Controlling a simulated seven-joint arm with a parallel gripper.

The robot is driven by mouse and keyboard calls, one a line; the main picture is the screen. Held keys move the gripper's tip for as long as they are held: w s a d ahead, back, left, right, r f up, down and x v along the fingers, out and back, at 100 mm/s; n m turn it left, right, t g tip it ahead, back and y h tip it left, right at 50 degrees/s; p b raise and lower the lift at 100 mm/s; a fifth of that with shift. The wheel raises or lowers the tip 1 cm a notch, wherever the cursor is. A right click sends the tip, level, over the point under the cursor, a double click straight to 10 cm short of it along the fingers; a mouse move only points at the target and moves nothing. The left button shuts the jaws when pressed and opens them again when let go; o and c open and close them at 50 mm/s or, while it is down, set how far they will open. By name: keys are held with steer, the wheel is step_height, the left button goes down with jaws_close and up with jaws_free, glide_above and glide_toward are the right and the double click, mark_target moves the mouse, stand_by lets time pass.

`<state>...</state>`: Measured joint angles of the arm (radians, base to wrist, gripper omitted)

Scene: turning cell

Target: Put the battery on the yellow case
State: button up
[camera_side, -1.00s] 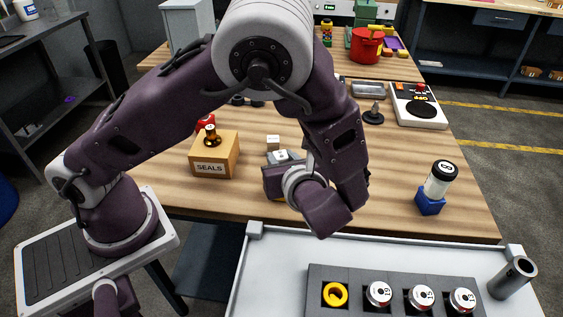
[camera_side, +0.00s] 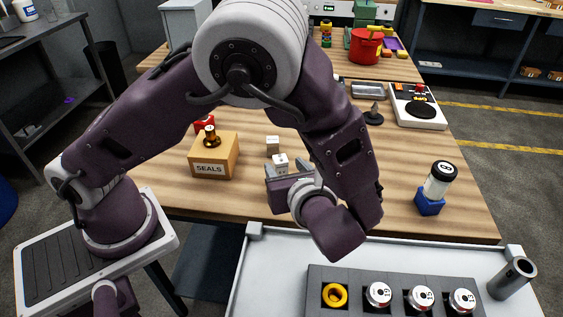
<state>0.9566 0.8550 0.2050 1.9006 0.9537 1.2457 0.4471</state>
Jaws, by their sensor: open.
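I cannot make out with certainty which thing is the battery or the yellow case. My gripper (camera_side: 291,170) is open, low over the near middle of the table, with its grey fingers pointing away from the camera. A small white block with dark marks (camera_side: 280,161) shows between or just beyond the fingers; I see no grip on it. Another small white block (camera_side: 272,144) stands just behind it. My wrist hides the table around and below the gripper. Small yellow things (camera_side: 388,30) lie far back beside a red pot, too small to identify.
A cardboard box marked SEALS (camera_side: 213,157) with a brass piece on top stands left. A blue stand with a black-capped white cylinder (camera_side: 438,182) is right. In front, a pale tray (camera_side: 262,275) holds a dark rack with a yellow ring (camera_side: 334,295) and several round white-topped parts.

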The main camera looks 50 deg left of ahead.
steer(key=v, duration=0.8)
steer(key=s+a+r+n+h, duration=0.9)
steer(key=s+r+n+h, duration=0.3)
steer(key=n, duration=1)
steer(key=shift+s+a+r+n+h, duration=0.15)
steer(key=shift+s+r+n+h, duration=0.15)
steer(key=shift+s+r, duration=0.25)
